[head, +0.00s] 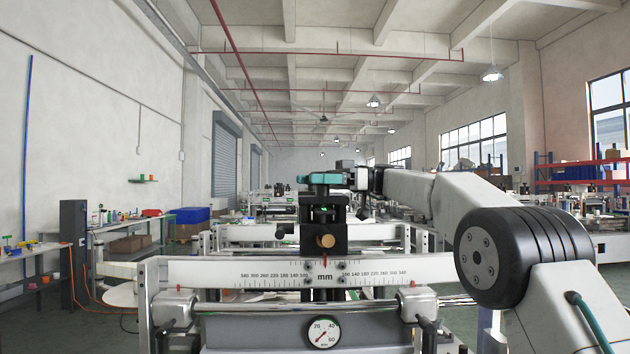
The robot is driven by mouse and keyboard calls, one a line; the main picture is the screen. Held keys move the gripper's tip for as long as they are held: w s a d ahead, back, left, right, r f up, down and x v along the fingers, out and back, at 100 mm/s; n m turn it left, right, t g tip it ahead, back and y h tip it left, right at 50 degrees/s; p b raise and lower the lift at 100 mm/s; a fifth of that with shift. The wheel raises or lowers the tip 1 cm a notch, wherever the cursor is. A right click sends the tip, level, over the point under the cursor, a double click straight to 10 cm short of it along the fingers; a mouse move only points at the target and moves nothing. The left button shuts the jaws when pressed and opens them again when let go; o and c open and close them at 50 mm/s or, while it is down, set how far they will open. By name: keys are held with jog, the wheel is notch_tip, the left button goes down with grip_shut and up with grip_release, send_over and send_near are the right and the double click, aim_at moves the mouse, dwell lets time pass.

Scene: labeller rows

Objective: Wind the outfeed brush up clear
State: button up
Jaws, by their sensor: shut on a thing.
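A black adjuster column (326,225) stands upright behind the middle of a white millimetre scale bar (225,273). A teal knob (316,179) sits on top of the column. My arm reaches in from the right, and my gripper (342,180) is shut on the teal knob; the dark fingers look small and partly overlap it. A brass knob (325,241) is on the column's front, with a red pointer below it at the scale. I cannot make out the brush itself; it may be hidden behind the scale bar and machine front.
A round dial gauge (322,332) is on the machine front below a steel rail (255,306). Workbenches with bins and small items (130,225) line the left wall. More machines stand behind, and an orange-and-blue rack (585,172) is at right.

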jog(key=o, duration=0.9)
jog(key=shift+o, duration=0.2)
jog(key=v, duration=0.8)
